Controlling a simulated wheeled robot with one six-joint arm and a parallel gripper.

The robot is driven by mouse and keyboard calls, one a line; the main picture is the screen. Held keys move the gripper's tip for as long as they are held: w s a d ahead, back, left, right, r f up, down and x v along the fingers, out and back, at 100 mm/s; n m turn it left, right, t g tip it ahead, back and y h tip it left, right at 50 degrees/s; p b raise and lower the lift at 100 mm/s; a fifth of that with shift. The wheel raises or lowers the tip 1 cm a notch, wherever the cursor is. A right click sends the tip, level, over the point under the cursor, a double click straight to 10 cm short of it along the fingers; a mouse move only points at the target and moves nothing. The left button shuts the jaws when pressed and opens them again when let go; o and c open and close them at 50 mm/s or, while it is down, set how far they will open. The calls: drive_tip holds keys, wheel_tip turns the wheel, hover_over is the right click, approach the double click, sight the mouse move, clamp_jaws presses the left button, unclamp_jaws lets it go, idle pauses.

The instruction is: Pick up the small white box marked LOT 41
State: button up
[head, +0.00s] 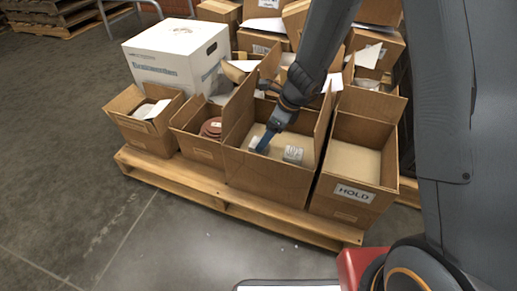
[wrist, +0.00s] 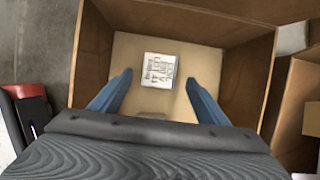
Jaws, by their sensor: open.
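A small white box (wrist: 159,70) with dark printed markings lies on the floor of an open cardboard carton in the wrist view. Its lettering is too small to read surely. My gripper (wrist: 159,77) is open, with one blue finger on each side of the small box in the picture and gaps to both. In the head view my gripper (head: 264,143) reaches down into the middle carton (head: 265,178). Two small pale printed boxes show in there: one (head: 293,154) right of the fingers, the other (head: 254,143) at the fingers and partly hidden by them.
The carton's upright walls and raised flaps surround my gripper closely. To the right stands an open carton marked HOLD (head: 353,193). To the left are a carton with reddish discs (head: 211,128) and one with white papers (head: 150,109). All stand on a wooden pallet (head: 200,187).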

sight(255, 141)
drive_tip(key=shift+a+b+x, duration=0.2)
drive_tip(key=shift+b+x, duration=1.85)
drive_tip(key=shift+x, duration=0.75)
drive_tip(key=shift+r, duration=0.15)
drive_tip(key=shift+c, duration=0.5)
drive_tip(key=c, duration=1.2)
